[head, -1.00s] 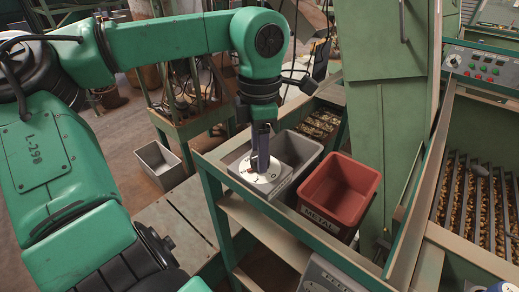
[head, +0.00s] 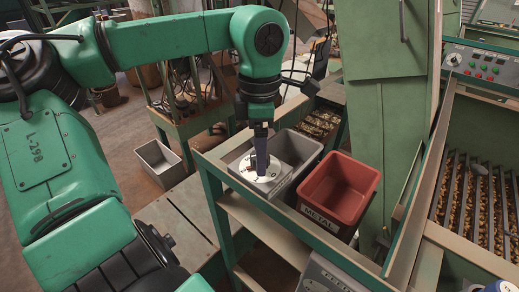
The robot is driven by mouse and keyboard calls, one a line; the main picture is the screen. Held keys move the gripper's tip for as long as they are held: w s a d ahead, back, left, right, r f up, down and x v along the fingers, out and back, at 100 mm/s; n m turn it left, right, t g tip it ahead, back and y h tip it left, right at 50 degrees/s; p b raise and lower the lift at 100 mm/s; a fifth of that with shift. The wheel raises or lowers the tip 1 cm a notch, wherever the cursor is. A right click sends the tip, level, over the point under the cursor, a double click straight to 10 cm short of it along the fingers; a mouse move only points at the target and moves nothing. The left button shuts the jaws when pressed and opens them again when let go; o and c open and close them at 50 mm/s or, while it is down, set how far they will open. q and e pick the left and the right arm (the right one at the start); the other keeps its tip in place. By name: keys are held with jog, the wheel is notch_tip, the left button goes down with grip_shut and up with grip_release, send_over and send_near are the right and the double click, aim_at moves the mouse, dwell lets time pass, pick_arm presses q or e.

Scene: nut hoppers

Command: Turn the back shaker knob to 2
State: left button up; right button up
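A "0" shows at the dial's right side; the other marks are too small or covered. My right gripper is not in view.
A grey bin (head: 300,150) stands right beside the dial box. A red bin (head: 340,188) labelled METAL is further right on the bench (head: 275,232). A green cabinet (head: 385,110) rises behind. A control panel (head: 485,68) is at the upper right.

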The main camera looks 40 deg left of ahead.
pick_arm(q)
notch_tip(320, 180, up, 14)
jog(key=shift+r+b, duration=0.25)
jog(key=shift+b, duration=0.05)
dwell(0.7)
